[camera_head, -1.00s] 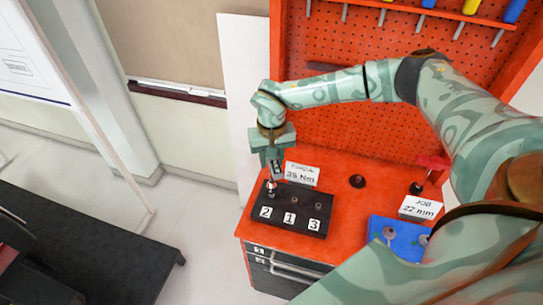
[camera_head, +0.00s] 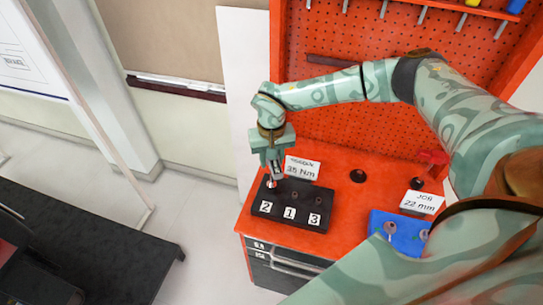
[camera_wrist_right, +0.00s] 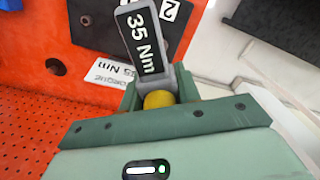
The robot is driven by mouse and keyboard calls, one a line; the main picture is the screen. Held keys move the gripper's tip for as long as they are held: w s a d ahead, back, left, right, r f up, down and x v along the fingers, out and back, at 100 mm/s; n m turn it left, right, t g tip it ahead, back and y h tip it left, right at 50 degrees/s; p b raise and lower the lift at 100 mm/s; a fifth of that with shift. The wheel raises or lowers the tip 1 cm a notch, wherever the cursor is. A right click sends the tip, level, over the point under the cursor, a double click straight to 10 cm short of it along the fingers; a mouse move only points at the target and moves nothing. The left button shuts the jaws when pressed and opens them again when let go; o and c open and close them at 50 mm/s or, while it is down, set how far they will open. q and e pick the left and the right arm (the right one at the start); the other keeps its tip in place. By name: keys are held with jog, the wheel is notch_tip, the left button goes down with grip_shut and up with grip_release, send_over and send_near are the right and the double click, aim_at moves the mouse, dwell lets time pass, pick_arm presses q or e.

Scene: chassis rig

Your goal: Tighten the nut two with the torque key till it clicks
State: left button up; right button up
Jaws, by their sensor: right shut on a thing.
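My right gripper (camera_head: 271,162) is shut on the torque key (camera_head: 276,172), above the black block (camera_head: 301,220). The block has three posts, labelled 2, 1 and 3 from left to right. The key points down at the left post, by label 2 (camera_head: 265,206). Nut two is hidden or too small to make out at the key's lower end, so I cannot tell whether the key is seated on it. In the right wrist view the key (camera_wrist_right: 139,42) shows a "35 Nm" label and a yellow end between the jaws. My left gripper is out of view.
A "35 Nm" card (camera_head: 302,168) stands just behind the block. A "22 mm" card (camera_head: 421,202) and a blue tray (camera_head: 385,221) with sockets are at the right. A red pegboard (camera_head: 345,135) rises behind the orange bench top (camera_head: 340,190).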

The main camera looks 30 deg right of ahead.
jog(key=shift+f, duration=0.45)
jog(key=shift+r+m+p, duration=0.1)
jog(key=shift+m+p, duration=0.75)
jog(key=shift+m, duration=1.05)
jog(key=shift+m+p, duration=1.1)
jog(key=shift+m, duration=1.6)
jog(key=shift+m+p, duration=1.05)
jog(key=shift+m, duration=1.45)
jog(key=shift+m+p, duration=0.9)
jog(key=shift+m, duration=1.4)
jog(key=shift+n, duration=0.5)
jog(key=shift+r, duration=0.2)
